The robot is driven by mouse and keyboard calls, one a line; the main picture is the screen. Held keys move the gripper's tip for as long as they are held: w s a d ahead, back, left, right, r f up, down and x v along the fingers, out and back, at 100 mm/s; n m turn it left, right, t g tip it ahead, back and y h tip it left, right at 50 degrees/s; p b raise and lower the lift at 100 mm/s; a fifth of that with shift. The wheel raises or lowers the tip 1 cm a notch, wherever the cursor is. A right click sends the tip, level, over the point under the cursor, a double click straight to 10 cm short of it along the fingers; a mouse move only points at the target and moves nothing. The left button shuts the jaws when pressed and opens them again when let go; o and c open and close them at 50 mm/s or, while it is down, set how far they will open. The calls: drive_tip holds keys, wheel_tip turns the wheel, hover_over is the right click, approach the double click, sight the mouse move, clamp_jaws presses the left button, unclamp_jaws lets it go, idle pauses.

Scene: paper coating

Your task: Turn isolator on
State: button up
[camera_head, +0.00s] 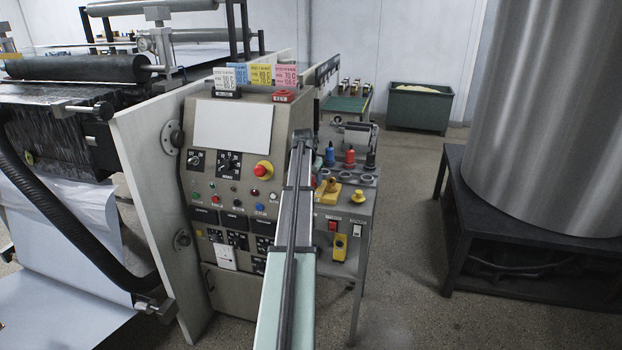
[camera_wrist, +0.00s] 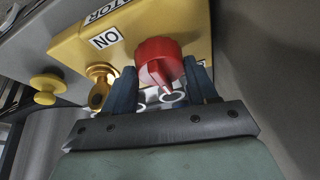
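The yellow isolator box (camera_wrist: 190,22) fills the upper middle of the wrist view. It bears a label ending in "TOR" and a white "ON" label (camera_wrist: 106,38). Its red rotary knob (camera_wrist: 158,60) has a raised grip bar. My gripper (camera_wrist: 161,72) is open, with one blue-grey finger on each side of the knob. Gaps show between the fingers and the grip bar; whether either finger touches the knob's rim is unclear. In the head view my arm's end reaches the right side of the control console, and I cannot clearly make out the isolator there.
A yellow knob (camera_wrist: 46,86) sits left of the isolator in the wrist view. In the head view, the console (camera_head: 205,165) carries buttons and dials. A side stand (camera_head: 352,205) holds coloured items. A large metal drum (camera_head: 550,110) stands right; floor between is clear.

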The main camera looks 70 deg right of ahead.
drive_tip(key=c, duration=1)
drive_tip(key=shift+w+m+g, duration=0.1)
drive_tip(key=shift+m+g, duration=0.8)
drive_tip(key=shift+m, duration=1.4)
drive_tip(key=o, duration=1.5)
wheel_tip(320, 180, up, 10)
drive_tip(key=shift+c, duration=0.2)
